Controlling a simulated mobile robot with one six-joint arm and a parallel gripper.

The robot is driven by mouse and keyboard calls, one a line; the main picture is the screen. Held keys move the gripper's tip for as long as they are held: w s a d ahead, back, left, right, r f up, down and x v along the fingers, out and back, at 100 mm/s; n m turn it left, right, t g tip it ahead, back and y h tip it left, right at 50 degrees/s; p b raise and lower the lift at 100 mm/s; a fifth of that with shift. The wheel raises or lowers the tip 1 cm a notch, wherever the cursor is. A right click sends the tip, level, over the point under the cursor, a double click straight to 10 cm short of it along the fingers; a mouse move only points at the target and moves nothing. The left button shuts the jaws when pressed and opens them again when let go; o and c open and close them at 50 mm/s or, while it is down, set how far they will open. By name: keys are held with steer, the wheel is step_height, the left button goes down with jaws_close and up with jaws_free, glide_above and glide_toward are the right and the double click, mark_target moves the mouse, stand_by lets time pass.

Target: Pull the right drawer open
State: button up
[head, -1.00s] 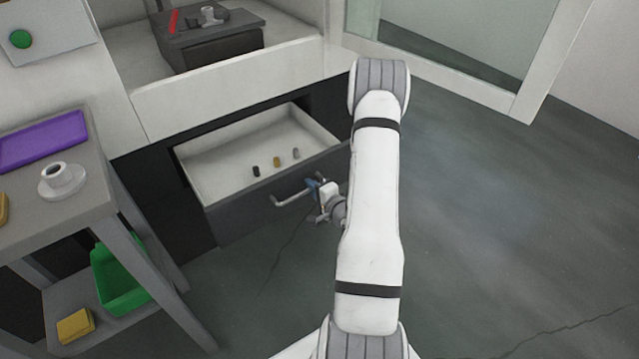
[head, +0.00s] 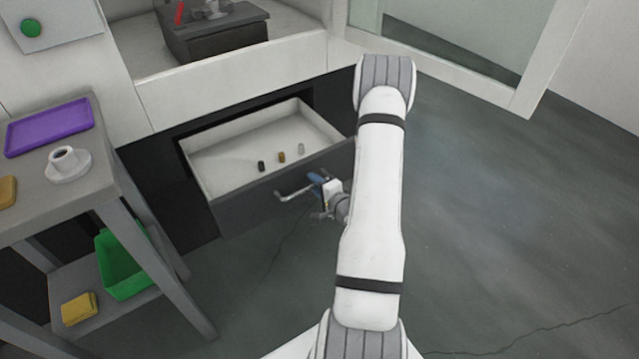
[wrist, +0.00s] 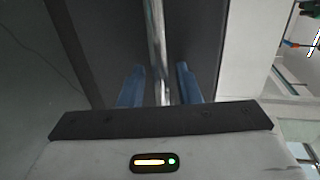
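The right drawer (head: 245,207) is pulled out from the dark cabinet below the white counter. It has a dark front, a pale inside and a silver bar handle (head: 290,194). My gripper (head: 316,184) is at the right part of the handle in the head view. In the wrist view the handle bar (wrist: 157,40) runs between the two blue fingers of my gripper (wrist: 160,70). A narrow gap shows on each side of the bar, so the fingers are open around it. My arm hides the right end of the drawer front.
Several small items, including a dark one (head: 262,166), stand in the drawer. A grey side table (head: 95,185) at left holds a purple tray (head: 50,127) and a white cup-like piece (head: 66,163); a green bin (head: 122,265) is below. Floor at right is clear.

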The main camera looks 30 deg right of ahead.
steer(key=shift+s+d, duration=0.1)
steer(key=shift+s, duration=0.05)
steer(key=p+v, duration=0.1)
steer(key=v, duration=0.6)
steer(key=shift+s, duration=0.3)
steer(key=shift+r, duration=0.1)
